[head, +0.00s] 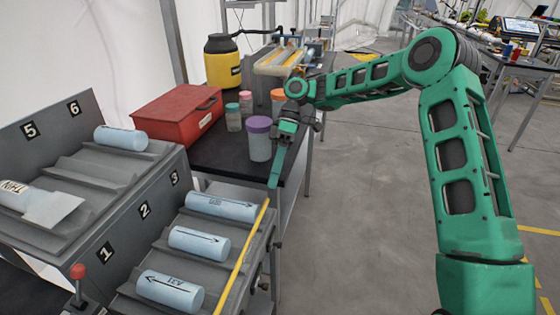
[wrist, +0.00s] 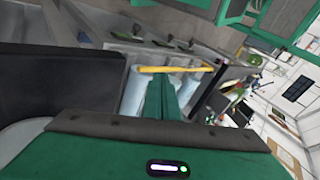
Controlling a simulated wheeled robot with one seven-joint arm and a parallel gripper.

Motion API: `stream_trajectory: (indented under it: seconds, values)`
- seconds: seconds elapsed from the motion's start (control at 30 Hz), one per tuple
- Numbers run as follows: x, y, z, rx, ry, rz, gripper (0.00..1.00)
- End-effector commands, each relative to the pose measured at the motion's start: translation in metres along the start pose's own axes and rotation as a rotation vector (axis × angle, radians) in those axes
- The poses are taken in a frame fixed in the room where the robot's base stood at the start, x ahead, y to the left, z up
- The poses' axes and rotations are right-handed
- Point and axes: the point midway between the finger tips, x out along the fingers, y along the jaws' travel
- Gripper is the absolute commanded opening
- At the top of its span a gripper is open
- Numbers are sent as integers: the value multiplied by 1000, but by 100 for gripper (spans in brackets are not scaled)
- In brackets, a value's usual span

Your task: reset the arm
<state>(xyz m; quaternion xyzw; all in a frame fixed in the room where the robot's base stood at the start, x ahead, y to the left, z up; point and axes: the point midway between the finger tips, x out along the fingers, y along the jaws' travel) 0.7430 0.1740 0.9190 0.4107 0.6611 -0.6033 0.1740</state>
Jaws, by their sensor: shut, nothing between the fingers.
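My green arm (head: 465,165) rises at the right and bends over to the left. My gripper (head: 274,183) hangs fingers down beside the right edge of the black table. It is shut and empty, its tips near the far end of a yellow bar (head: 243,258) on the grey rack's edge. I cannot tell whether they touch. In the wrist view the shut green fingers (wrist: 162,97) point toward the yellow bar (wrist: 176,69), with pale blue cylinders behind.
The grey rack (head: 258,262) holds blue cylinders (head: 199,243). A numbered stepped rack (head: 60,130) stands left. The black table (head: 212,155) carries a red toolbox (head: 178,114), jars (head: 258,140) and a yellow container (head: 222,64). Open floor (head: 355,220) lies between table and arm.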

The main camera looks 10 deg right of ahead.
Motion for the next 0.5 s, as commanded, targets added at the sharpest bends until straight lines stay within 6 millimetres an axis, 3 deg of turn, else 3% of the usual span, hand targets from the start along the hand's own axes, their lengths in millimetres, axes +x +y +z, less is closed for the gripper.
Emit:
stream_trajectory:
  seconds: [0.23, 0.5]
  values:
    - [-38, 19, 3, -6, 5, 3, 0]
    - [-56, 27, 5, -4, 0, 5, 0]
